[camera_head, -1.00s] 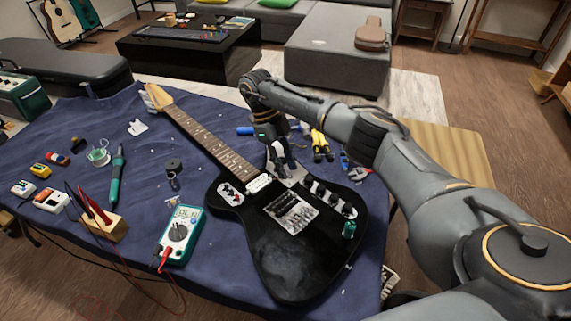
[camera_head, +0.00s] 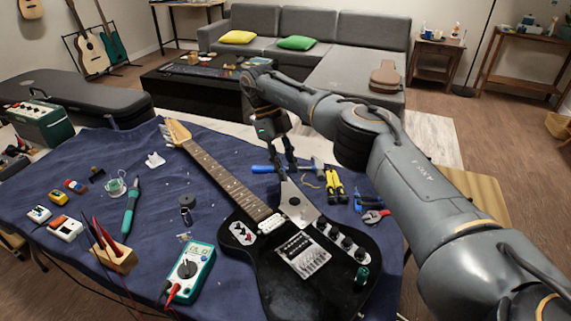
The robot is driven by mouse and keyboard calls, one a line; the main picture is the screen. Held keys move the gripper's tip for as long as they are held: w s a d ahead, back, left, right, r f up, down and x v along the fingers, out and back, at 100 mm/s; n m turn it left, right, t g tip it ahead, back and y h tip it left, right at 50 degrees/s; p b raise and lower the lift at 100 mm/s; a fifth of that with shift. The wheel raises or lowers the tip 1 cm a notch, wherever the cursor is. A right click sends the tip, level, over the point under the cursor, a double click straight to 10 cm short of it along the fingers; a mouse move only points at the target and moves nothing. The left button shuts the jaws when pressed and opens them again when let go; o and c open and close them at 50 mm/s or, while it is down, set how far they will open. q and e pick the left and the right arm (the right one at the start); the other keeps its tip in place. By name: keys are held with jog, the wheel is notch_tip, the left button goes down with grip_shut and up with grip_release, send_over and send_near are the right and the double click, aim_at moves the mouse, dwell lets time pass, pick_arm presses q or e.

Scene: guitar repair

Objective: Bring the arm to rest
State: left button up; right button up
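My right arm comes in from the right side of the head view. Its gripper (camera_head: 284,162) hangs above the far part of the table, just beyond the black electric guitar (camera_head: 310,262). The two fingers look spread apart with nothing between them. The guitar lies face up on the blue cloth, its neck running to the far left. A light metal plate (camera_head: 297,205) sits on the guitar body below the gripper, apart from the fingers. My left gripper is not in view.
A multimeter (camera_head: 189,272), a soldering iron (camera_head: 131,205) and a wooden block (camera_head: 113,256) lie left.

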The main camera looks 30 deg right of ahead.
jog(key=shift+w+r, duration=0.15)
jog(key=shift+r, duration=0.15)
jog(key=shift+r, duration=0.1)
